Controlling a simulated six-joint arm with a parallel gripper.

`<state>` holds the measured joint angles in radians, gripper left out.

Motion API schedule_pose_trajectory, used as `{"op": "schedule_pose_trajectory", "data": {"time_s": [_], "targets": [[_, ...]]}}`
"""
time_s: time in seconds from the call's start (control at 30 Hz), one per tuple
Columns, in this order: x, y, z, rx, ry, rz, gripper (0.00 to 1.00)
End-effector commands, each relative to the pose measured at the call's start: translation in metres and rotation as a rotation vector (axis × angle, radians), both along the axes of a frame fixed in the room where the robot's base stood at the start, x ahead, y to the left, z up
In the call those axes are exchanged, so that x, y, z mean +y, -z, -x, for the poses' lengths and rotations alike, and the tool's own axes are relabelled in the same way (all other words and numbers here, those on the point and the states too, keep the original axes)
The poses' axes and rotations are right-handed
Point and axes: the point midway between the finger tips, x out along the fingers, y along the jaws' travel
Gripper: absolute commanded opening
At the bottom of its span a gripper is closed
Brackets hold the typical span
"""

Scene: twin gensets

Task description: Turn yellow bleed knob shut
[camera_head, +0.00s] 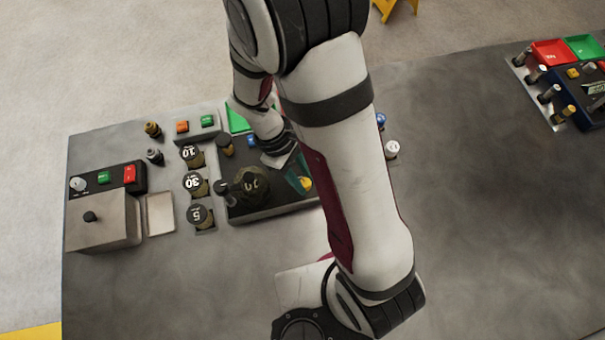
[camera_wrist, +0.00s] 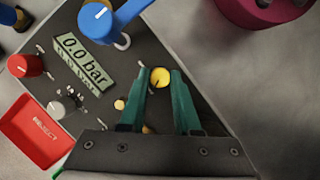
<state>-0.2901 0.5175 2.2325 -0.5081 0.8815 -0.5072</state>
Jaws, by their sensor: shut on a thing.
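The yellow bleed knob (camera_wrist: 160,77) sits on the dark panel in the wrist view, with a dark pointer mark on its face. My gripper (camera_wrist: 159,71) has its two green fingers on either side of the knob, shut on it. In the head view my gripper (camera_head: 298,178) reaches down at the right end of the dark panel (camera_head: 270,213), and the yellow knob (camera_head: 307,183) shows beside its fingers. A display (camera_wrist: 85,65) on the panel reads 0.0 bar.
Near the knob are a blue lever (camera_wrist: 97,20), a red knob (camera_wrist: 25,65), a pale knob (camera_wrist: 57,110) and a red REJECT tray (camera_wrist: 38,128). A dark round canister (camera_head: 248,188) stands left of my gripper. The table's right middle is clear.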

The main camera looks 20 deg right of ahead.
Motion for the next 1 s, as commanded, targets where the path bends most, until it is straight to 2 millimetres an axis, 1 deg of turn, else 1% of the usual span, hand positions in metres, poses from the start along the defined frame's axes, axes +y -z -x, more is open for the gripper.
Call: {"op": "schedule_pose_trajectory", "data": {"time_s": [0.17, 0.2, 0.33, 0.6, 0.67, 0.73, 0.77, 0.87, 1.0], "targets": [[-0.001, 0.000, 0.002, 0.005, 0.001, 0.002, 0.00], [-0.001, 0.000, 0.002, 0.005, 0.001, 0.002, 0.38], [-0.001, 0.000, 0.001, 0.003, 0.002, 0.001, 0.61], [0.000, 0.000, 0.000, 0.001, 0.001, 0.000, 0.61], [0.001, -0.003, -0.001, 0.000, 0.001, 0.001, 0.61], [0.003, -0.010, -0.003, -0.001, 0.001, 0.001, 0.61], [0.005, -0.015, -0.005, -0.003, 0.001, 0.000, 0.61], [0.012, -0.039, -0.013, -0.006, 0.002, -0.001, 0.61], [0.025, -0.082, -0.025, -0.007, 0.002, -0.002, 0.61]]}}
